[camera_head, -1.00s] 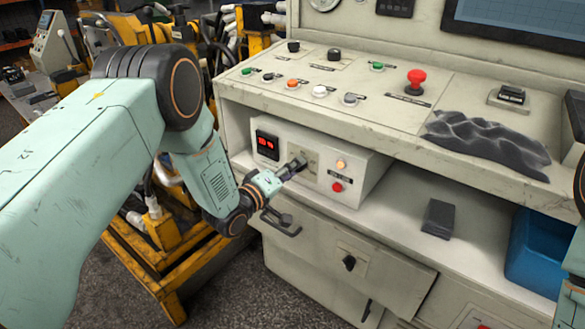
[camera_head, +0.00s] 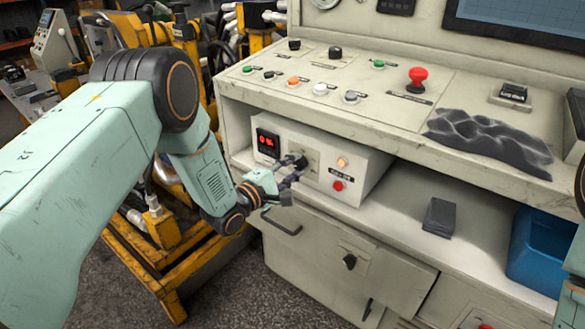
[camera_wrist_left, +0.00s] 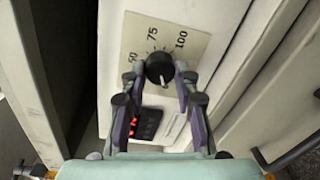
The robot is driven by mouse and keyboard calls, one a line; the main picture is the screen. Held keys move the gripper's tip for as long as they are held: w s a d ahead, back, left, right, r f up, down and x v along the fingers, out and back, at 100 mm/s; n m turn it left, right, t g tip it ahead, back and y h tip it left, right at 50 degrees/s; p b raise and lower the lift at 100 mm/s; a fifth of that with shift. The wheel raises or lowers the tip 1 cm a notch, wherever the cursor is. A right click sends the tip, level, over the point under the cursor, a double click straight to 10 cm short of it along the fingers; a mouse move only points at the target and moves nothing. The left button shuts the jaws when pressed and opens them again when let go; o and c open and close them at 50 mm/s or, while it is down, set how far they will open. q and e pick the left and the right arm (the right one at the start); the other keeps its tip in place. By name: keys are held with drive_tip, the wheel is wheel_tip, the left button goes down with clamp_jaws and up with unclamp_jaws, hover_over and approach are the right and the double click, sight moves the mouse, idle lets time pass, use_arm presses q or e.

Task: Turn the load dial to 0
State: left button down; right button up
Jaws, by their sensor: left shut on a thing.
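The load dial (camera_head: 300,161) is a round black knob on a beige plate on the front of a small white control box. In the left wrist view the dial (camera_wrist_left: 159,69) shows with a white pointer mark toward the picture's bottom. The marks 50, 75 and 100 show on its scale; the 0 mark is not visible. My left gripper (camera_head: 293,174) is at the dial. In the left wrist view its two fingers (camera_wrist_left: 160,78) stand on either side of the knob, shut on it. My right gripper is not in view.
A display (camera_head: 267,143) with red lit digits is left of the dial. An orange lamp (camera_head: 342,163) and red button (camera_head: 338,185) are to its right. The counter (camera_head: 330,98) overhangs the box. A drawer handle (camera_head: 281,222) juts out below.

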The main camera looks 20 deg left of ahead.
use_arm(q)
drive_tip(key=shift+f+n, duration=0.1)
drive_tip(key=shift+n, duration=0.3)
drive_tip(key=c, duration=1)
unclamp_jaws()
drive_tip(key=v, duration=1.2)
